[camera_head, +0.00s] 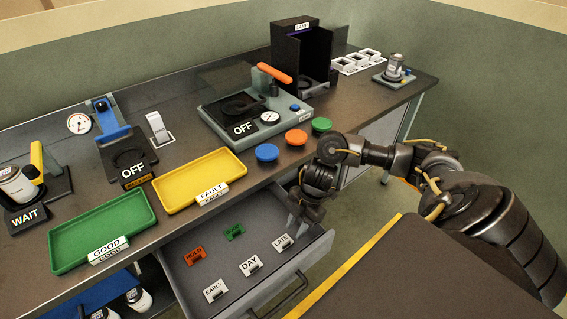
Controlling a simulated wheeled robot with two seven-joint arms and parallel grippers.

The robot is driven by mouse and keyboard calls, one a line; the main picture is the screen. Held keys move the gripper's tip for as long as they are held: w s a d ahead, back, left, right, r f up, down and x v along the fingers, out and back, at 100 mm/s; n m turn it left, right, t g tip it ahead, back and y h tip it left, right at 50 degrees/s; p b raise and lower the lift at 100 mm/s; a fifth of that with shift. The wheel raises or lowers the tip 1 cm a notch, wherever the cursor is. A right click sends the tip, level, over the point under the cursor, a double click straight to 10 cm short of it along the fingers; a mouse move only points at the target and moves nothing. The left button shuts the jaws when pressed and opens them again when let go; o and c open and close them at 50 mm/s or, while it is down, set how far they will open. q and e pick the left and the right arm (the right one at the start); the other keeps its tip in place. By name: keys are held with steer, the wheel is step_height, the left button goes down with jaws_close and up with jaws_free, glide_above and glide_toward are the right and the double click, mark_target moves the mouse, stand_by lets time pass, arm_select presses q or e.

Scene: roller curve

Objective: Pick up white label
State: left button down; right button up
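Three white labels lie in the open drawer: EARLY (215,291), DAY (249,266) and LATE (282,243). My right gripper (296,222) points down into the drawer's right part, just behind and above the LATE label. Its fingers are small and dark here, so I cannot tell whether they are open or touch anything. No label is visibly lifted. My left gripper is not in view.
A red HOLD label (195,256) and a green label (234,232) lie farther back in the drawer (180,284). A yellow FAULT tray (168,187) and a green GOOD tray (75,240) stand on the bench above.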

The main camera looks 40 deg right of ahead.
mark_target(290, 241)
steer(key=shift+s+a+f, duration=0.1)
steer(key=shift+a+f, duration=0.1)
steer(key=shift+f, duration=0.15)
steer(key=p+x, duration=0.1)
steer(key=x, duration=0.3)
steer(key=shift+f, duration=0.25)
jaws_close()
